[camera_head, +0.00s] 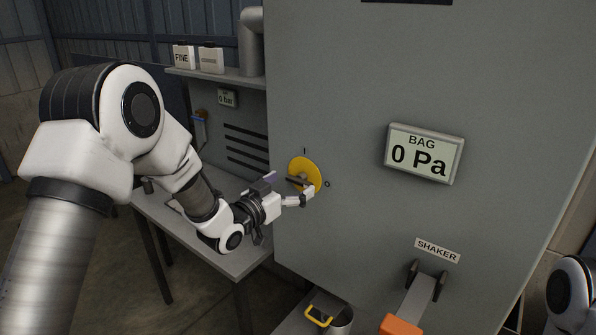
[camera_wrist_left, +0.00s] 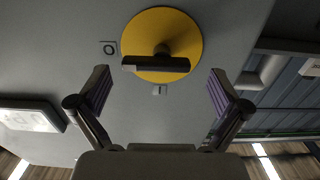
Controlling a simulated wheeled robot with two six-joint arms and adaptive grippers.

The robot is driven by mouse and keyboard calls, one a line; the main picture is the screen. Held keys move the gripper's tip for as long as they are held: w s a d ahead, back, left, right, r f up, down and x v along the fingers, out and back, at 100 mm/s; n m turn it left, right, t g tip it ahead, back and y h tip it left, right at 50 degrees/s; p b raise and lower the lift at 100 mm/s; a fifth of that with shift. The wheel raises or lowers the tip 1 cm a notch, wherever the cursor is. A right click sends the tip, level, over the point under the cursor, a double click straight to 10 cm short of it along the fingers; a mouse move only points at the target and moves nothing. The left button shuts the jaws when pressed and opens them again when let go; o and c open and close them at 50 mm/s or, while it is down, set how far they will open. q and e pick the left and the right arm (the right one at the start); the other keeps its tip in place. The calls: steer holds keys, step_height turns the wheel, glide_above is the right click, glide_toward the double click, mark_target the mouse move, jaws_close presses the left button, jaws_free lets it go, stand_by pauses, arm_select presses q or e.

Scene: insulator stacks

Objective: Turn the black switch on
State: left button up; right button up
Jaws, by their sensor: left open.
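The black switch (camera_head: 298,181) is a bar handle on a round yellow plate (camera_head: 301,164) on the grey cabinet front. An I mark is above the plate and an O mark at its right; the bar lies roughly level, in line with the O. In the left wrist view the black switch (camera_wrist_left: 155,65) lies crosswise on the yellow plate (camera_wrist_left: 162,22), ahead of the fingertips. My left gripper (camera_head: 288,186) is close to the plate. In the wrist view the left gripper (camera_wrist_left: 160,88) is open and empty, its fingers spread wider than the bar.
A BAG display (camera_head: 422,153) reading 0 Pa is on the cabinet, with a SHAKER label (camera_head: 437,250) and an orange-ended lever (camera_head: 401,325) below. A grey bench (camera_head: 232,263) stands under my left arm. A shelf (camera_head: 232,76) holds two containers. Part of my right arm shows at lower right.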

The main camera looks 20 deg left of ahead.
mark_target(301, 180)
arm_select(q)
steer(key=shift+w+d+r+p, duration=0.25)
steer(key=shift+w+d+p, duration=0.1)
steer(key=shift+w+d, duration=0.6)
steer(key=shift+w+a+f, duration=0.1)
steer(key=shift+w+a, duration=0.05)
steer(key=shift+a, duration=0.05)
steer(key=shift+a+f, duration=0.1)
steer(key=shift+a, duration=0.2)
steer(key=c, duration=0.5)
steer(key=shift+d, duration=0.2)
steer(key=c, duration=0.7)
steer(key=shift+o, duration=0.2)
